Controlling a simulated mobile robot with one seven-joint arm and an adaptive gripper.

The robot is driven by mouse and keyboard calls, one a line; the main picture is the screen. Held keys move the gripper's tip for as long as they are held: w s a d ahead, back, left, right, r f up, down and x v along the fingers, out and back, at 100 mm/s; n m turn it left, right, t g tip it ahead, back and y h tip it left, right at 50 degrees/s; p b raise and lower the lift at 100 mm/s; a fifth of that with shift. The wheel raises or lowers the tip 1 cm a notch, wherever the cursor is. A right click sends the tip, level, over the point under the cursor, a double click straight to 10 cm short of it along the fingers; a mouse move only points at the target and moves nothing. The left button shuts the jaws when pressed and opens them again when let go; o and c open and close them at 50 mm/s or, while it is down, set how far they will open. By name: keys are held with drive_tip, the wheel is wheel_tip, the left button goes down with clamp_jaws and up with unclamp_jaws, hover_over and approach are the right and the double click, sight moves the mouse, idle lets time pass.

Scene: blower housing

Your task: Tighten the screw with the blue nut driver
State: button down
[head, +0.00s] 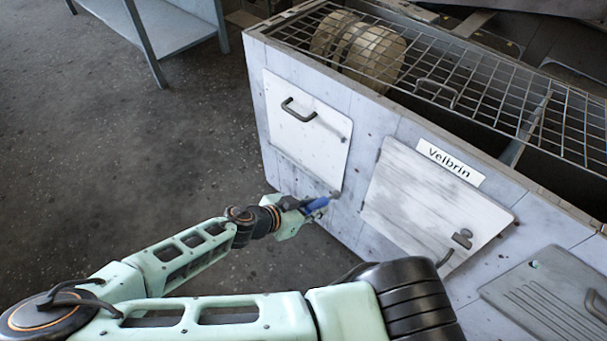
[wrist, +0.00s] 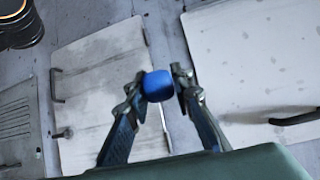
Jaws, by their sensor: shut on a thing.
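The blue nut driver (head: 316,205) is in my gripper (head: 300,209), low in front of the grey housing wall. Its far end reaches the wall near the lower right corner of the left white panel. The handle hides the driver's shaft and tip there. I cannot make out the screw, nor tell whether the driver is seated on it.
The left white panel (head: 305,130) has a dark handle. The panel below the "Veibrin" label (head: 450,162) has a latch and a handle. A wire grid (head: 480,80) covers the housing top. A metal table (head: 170,25) stands at the back left. The floor (head: 100,150) at left is clear.

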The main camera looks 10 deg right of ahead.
drive_tip(key=w+a+r+n+t+h, duration=0.1)
drive_tip(key=w+a+r+t+h, duration=0.15)
drive_tip(key=w+r, duration=0.4)
drive_tip(key=w+d, duration=0.2)
drive_tip(key=d, duration=0.3)
drive_tip(key=shift+w+d+r+y, duration=0.15)
drive_tip(key=shift+w+r+y, duration=0.1)
drive_tip(key=shift+w+y, duration=0.2)
drive_tip(key=shift+d+r, duration=0.1)
drive_tip(key=shift+d, duration=0.05)
idle(0.5)
drive_tip(key=n+g+h+b, duration=0.1)
drive_tip(key=n+h, duration=0.1)
drive_tip(key=n, duration=0.2)
drive_tip(key=n+g+h+b, duration=0.1)
drive_tip(key=n+h, duration=0.1)
drive_tip(key=n, duration=0.3)
drive_tip(key=n+g+h+b, duration=0.1)
drive_tip(key=n+h, duration=0.1)
drive_tip(key=n, duration=0.3)
drive_tip(key=shift+w+g+h, duration=0.15)
drive_tip(key=shift+g+h, duration=0.1)
drive_tip(key=shift+h, duration=0.15)
